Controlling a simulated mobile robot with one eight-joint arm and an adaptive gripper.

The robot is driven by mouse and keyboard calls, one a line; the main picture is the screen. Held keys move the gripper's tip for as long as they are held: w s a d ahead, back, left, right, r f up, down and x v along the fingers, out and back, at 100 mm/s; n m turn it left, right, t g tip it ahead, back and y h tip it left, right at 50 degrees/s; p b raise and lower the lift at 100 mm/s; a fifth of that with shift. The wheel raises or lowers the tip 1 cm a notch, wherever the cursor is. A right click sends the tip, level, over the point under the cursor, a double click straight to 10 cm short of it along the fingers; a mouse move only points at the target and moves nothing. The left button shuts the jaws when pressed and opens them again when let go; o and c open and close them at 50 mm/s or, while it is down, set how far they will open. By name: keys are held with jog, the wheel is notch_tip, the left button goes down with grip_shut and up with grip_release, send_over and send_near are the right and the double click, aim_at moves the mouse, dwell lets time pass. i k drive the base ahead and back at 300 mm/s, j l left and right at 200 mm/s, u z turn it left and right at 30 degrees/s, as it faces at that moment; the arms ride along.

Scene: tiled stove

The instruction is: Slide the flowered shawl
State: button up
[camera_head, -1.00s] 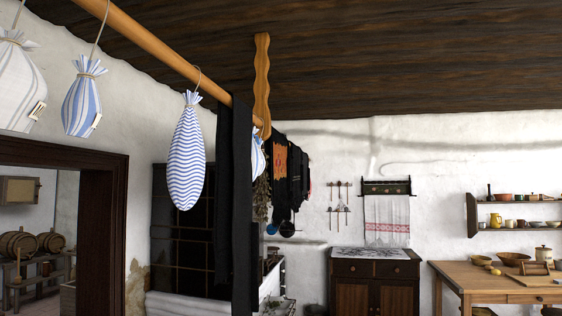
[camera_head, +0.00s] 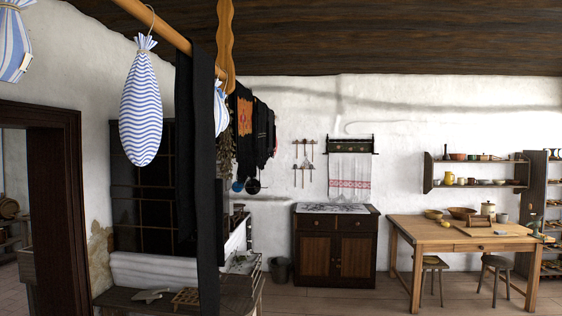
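No cloth shows a clear flower pattern, so I cannot tell which one is the flowered shawl. Several dark cloths hang behind the wooden pole (camera_head: 155,22). One is a black cloth with an orange patterned patch (camera_head: 244,114), partly hidden by other hanging things. A long plain black cloth (camera_head: 207,170) hangs over the pole in front of the tiled stove (camera_head: 145,215). My gripper is not in view.
A blue-striped bag (camera_head: 141,105) hangs from the pole at left. A bench (camera_head: 120,297) stands before the stove. A dark cabinet (camera_head: 335,250) stands at the back wall, with a wooden table (camera_head: 460,240) and stools (camera_head: 497,266) to its right. Floor before the cabinet is open.

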aim_at(244, 124)
jog(key=i, duration=3.6)
jog(key=l+z, duration=0.05)
jog(key=l, duration=0.05)
